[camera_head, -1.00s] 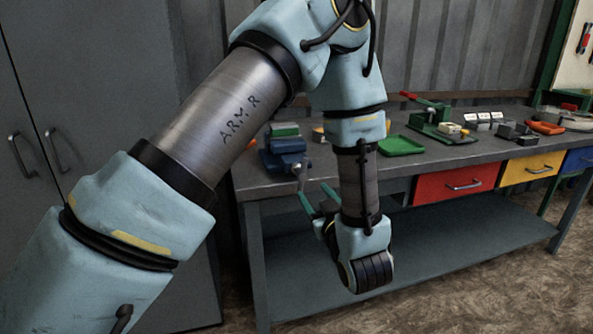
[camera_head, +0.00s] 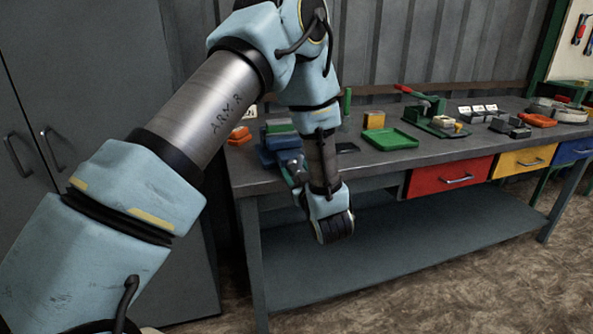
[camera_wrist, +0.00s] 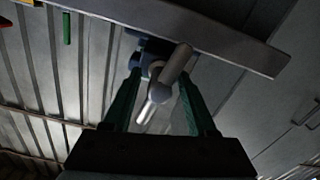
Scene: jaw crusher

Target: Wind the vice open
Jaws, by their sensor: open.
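The blue vice (camera_head: 277,152) is mounted at the left front of the workbench, with something green on top, perhaps between its jaws. In the wrist view, its dark blue body (camera_wrist: 150,47) shows behind its screw end. The vice handle (camera_wrist: 157,97) is a grey metal bar crossing a rounded hub, slanted from upper right to lower left. My gripper (camera_wrist: 160,76) is open, with one green finger on each side of the handle and hub. Gaps show beside the bar; contact cannot be told. In the head view my wrist hides most of the fingers and handle.
The workbench (camera_head: 400,160) has its front edge close beside the vice. A green tray (camera_head: 390,139), a green lever press (camera_head: 432,118) and grey blocks stand to the right. An orange item (camera_head: 239,135) lies left of the vice. Floor in front is clear.

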